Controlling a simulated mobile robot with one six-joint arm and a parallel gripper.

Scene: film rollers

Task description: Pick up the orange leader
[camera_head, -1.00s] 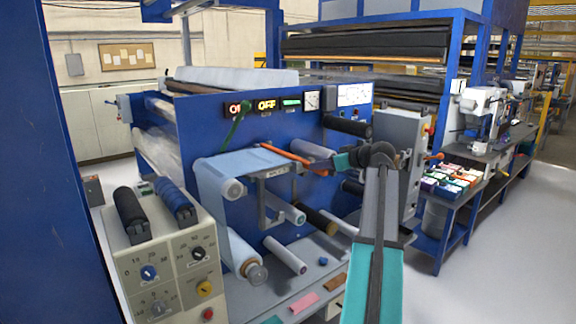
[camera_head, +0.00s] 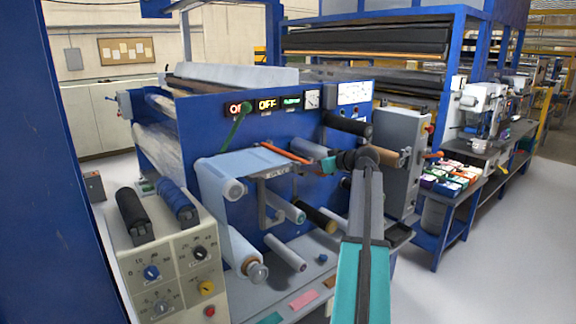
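An orange-brown flat strip (camera_head: 330,282) lies on the grey shelf at the foot of the blue machine, right of a pink strip (camera_head: 303,299) and a green strip (camera_head: 271,318). It is partly hidden near my arm. A longer bright orange bar (camera_head: 285,153) slants across the machine front beside the pale blue film. I cannot tell for certain which of these is the leader.
Several rollers stick out of the blue machine panel (camera_head: 215,130) around my gripper, including a black one (camera_head: 348,125) above it. A control box (camera_head: 165,255) stands at front left. Small coloured bins (camera_head: 450,178) sit on a bench at right. The floor at right is clear.

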